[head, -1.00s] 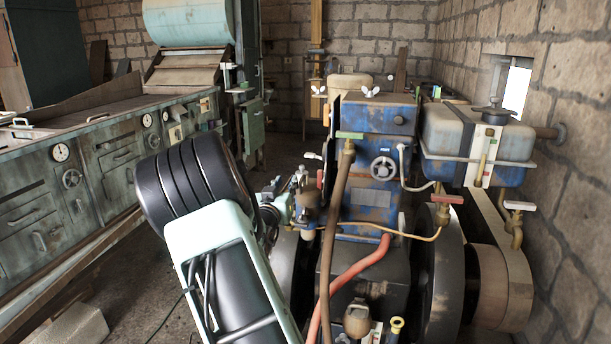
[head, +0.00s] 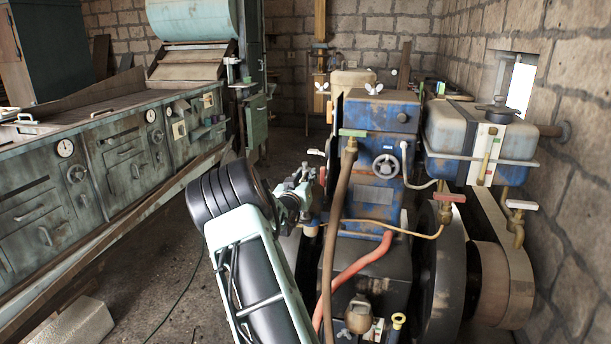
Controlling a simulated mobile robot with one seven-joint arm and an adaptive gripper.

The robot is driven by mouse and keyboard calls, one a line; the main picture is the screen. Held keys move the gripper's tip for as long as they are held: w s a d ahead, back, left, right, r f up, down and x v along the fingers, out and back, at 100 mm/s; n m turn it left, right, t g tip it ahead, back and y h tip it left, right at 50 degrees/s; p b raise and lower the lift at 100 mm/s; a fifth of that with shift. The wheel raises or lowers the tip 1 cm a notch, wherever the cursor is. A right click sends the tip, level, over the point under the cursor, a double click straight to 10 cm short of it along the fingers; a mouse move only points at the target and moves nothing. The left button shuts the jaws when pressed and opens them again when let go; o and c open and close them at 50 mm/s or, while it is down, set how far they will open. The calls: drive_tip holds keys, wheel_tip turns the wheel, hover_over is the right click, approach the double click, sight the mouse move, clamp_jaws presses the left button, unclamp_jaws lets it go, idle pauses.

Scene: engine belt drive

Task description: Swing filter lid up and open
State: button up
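The blue engine block (head: 375,150) stands right of centre, with a handwheel (head: 386,166) on its front. I cannot tell for certain which of these is the filter lid; none looks raised. My gripper (head: 304,178) is left of the engine, below the top cover and apart from it. Its fingers are small and blend with the fittings, so their opening is unclear.
A blue and grey tank (head: 475,145) stands right of the engine by the stone wall. A brown hose (head: 337,230) and a red hose (head: 355,270) run down the engine's front. A green workbench (head: 110,170) fills the left.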

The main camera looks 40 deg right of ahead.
sight(320, 185)
drive_tip(key=shift+w+d, duration=0.1)
drive_tip(key=shift+d, duration=0.05)
clamp_jaws()
idle(0.4)
drive_tip(key=shift+d+b, duration=0.15)
drive_tip(key=shift+b, duration=0.25)
drive_tip(key=s+d+m+b, duration=0.1)
drive_tip(key=b, duration=0.2)
drive_tip(key=s+d+r+m+b, duration=0.1)
drive_tip(key=m+b, duration=0.1)
drive_tip(key=b, duration=0.1)
drive_tip(key=s+m+b, duration=0.1)
drive_tip(key=m+b, duration=0.1)
drive_tip(key=b, duration=0.1)
drive_tip(key=shift+s+d+r, duration=0.25)
drive_tip(key=shift+d, duration=0.15)
drive_tip(key=s+d+m+b, duration=0.1)
drive_tip(key=m+b, duration=0.1)
drive_tip(key=b, duration=0.2)
drive_tip(key=s+d+r+m+b, duration=0.1)
drive_tip(key=s+m+b, duration=0.1)
drive_tip(key=m+b, duration=0.1)
drive_tip(key=shift+s+d+b, duration=0.1)
drive_tip(key=shift+d+b, duration=0.2)
drive_tip(key=shift+b, duration=0.1)
